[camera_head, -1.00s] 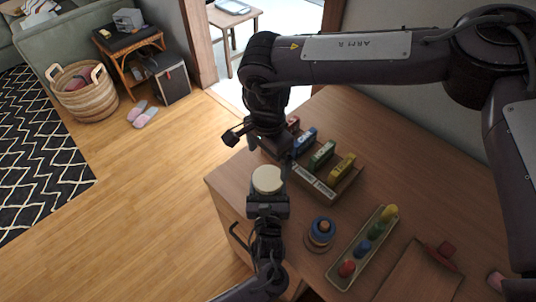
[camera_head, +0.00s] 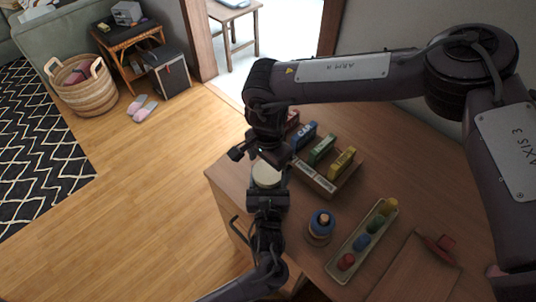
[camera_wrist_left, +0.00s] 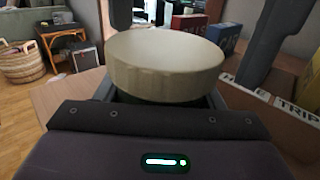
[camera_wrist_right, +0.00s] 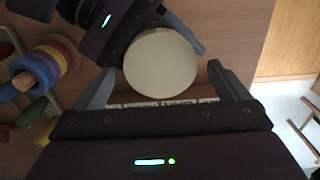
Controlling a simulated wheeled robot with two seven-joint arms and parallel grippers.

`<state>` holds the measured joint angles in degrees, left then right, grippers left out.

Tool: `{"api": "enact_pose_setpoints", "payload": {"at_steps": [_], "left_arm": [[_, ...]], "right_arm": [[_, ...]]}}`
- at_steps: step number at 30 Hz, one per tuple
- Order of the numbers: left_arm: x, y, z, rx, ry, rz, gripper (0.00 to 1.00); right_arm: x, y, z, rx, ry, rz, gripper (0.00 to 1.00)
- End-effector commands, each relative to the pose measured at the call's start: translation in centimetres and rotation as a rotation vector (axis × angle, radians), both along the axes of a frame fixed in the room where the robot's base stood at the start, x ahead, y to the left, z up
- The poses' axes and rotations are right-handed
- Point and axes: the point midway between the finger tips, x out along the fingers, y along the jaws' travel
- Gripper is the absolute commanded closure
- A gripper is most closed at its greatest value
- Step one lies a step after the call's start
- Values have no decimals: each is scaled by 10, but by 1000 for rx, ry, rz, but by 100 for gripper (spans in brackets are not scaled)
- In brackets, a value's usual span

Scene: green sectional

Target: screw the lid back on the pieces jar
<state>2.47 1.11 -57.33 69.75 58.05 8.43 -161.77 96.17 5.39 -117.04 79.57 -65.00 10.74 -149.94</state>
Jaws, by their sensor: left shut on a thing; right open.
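The pieces jar's round cream lid (camera_head: 266,174) sits on top of the jar, and it fills the middle of the left wrist view (camera_wrist_left: 165,62). Only a dark sliver of the jar body (camera_wrist_left: 172,100) shows under the lid; the rest is hidden. My left gripper (camera_head: 267,190) is shut around the jar and holds it upright by the desk's edge. My right gripper (camera_head: 262,157) is open just above the lid. In the right wrist view the lid (camera_wrist_right: 160,75) lies between the spread fingers, with gaps at the sides. I cannot tell how tight the lid is.
A wooden rack with small coloured boxes (camera_head: 322,149) stands close behind the jar on the desk (camera_head: 290,220). A ring stacker (camera_head: 320,226) and a tray of coloured pegs (camera_head: 347,243) are to the right. Floor lies open to the left.

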Motion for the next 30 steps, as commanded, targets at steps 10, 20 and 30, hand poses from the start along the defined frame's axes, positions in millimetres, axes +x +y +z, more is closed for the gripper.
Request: {"api": "enact_pose_setpoints", "payload": {"at_steps": [10, 20, 30], "left_arm": [[0, 0, -1, 1, 1, 0, 100], [0, 0, -1, 1, 1, 0, 100], [0, 0, -1, 0, 1, 0, 100]], "right_arm": [[0, 0, -15, 0, 0, 0, 5], [0, 0, -15, 0, 0, 0, 30], [0, 0, -15, 1, 1, -106, 52]]}}
